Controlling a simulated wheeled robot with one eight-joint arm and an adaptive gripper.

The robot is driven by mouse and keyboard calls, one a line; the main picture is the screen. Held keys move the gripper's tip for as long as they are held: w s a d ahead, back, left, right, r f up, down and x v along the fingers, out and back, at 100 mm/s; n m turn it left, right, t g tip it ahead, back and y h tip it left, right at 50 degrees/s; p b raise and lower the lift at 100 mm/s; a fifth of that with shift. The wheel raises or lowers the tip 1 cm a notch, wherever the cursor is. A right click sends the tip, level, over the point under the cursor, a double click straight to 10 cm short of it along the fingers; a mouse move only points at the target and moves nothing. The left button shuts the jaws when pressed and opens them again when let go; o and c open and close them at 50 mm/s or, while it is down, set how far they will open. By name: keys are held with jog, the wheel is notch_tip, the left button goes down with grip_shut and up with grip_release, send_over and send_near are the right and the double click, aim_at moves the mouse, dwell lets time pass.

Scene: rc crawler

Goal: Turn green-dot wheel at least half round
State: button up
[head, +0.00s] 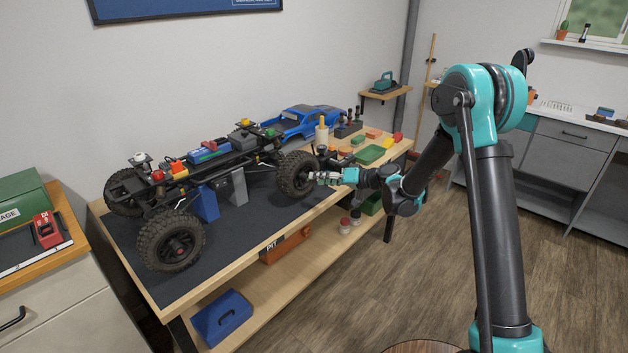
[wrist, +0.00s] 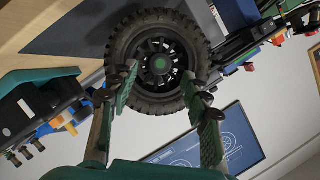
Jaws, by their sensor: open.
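The green-dot wheel (wrist: 160,63) is a black knobby tyre with a dark spoked rim and a green hub centre. It fills the upper middle of the wrist view and also shows in the head view (head: 295,174), on the crawler's near right corner. My gripper (wrist: 160,76) is open, its two fingertips spread to either side of the hub in front of the rim. I cannot tell whether they touch the wheel. In the head view my gripper (head: 317,178) reaches the wheel from the right and hides part of its face.
The crawler chassis (head: 210,155) rests on blue and grey stands over a dark mat (head: 230,226). Another wheel (head: 172,241) is at its near left. A blue body shell (head: 300,121), small bottles and a green tray (head: 370,155) crowd the bench behind and right.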

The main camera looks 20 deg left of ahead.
jog(key=v, duration=0.8)
jog(key=shift+d, duration=0.25)
jog(key=shift+r, duration=0.1)
jog(key=shift+s, duration=0.1)
jog(key=s+d+f+m+t+h, duration=0.15)
jog(key=s+d+h, duration=0.35)
jog(key=s+d, duration=0.6)
jog(key=s+d+f+m+h, duration=0.3)
jog(key=s+d+h, duration=0.3)
jog(key=d, duration=0.9)
jog(key=s+d+f+m+t+h, duration=0.1)
jog(key=s+d+f+m+h, duration=0.25)
jog(key=s+d, duration=0.85)
jog(key=n+g+y, duration=0.3)
jog(key=n+y, duration=0.5)
jog(key=y, duration=0.7)
send_near(308, 180)
jog(key=shift+t+h, duration=0.25)
jog(key=x, duration=0.7)
jog(key=shift+s+a+r, duration=0.1)
jog(key=shift+s+a, duration=0.05)
jog(key=shift+a, duration=0.25)
